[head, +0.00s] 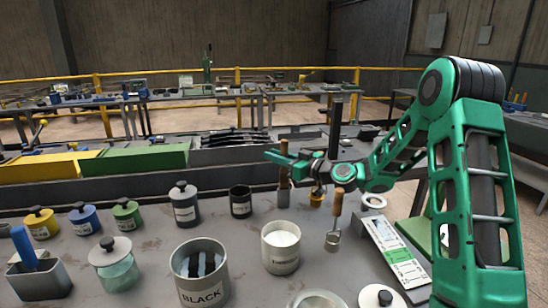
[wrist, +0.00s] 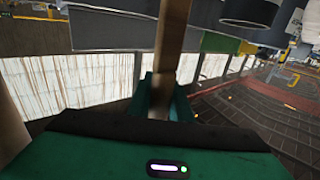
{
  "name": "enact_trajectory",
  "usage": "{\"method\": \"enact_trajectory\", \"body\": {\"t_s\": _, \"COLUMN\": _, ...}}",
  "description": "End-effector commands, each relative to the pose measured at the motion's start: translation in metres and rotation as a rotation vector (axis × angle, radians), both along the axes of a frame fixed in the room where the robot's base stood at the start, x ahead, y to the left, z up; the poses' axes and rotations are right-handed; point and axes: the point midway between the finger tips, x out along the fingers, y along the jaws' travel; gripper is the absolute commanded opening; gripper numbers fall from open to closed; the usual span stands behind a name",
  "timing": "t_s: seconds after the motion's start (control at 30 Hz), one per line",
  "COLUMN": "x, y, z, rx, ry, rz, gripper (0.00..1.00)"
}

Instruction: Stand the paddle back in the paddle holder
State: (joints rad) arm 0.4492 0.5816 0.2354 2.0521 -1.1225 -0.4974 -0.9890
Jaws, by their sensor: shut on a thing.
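The paddle (head: 284,178) is a wooden stick held upright in my gripper (head: 287,160), above the back of the grey bench. In the wrist view the paddle (wrist: 173,40) runs down from the top edge between my green fingers (wrist: 160,100). The gripper is shut on it. A small grey cup (head: 283,199) shows directly below the paddle and may be the paddle holder. I cannot tell whether the paddle's lower end is inside the cup, behind it or above it.
A dark labelled pot (head: 240,204) stands left of the cup. A wooden-handled tool (head: 337,205) and a white-filled tin (head: 281,250) stand nearer. A large tin marked BLACK (head: 201,285), lidded jars and a grey box (head: 40,280) with a blue handle crowd the left and front.

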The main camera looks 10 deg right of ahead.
Motion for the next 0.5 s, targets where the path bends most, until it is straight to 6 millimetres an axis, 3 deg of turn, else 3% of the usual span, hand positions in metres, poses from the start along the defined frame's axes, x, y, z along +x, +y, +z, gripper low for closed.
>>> {"method": "enact_trajectory", "body": {"t_s": 0.5, "x": -0.0001, "y": -0.0001, "z": -0.0092, "rx": 0.001, "ry": 0.001, "rz": 0.0, "gripper": 0.0}}
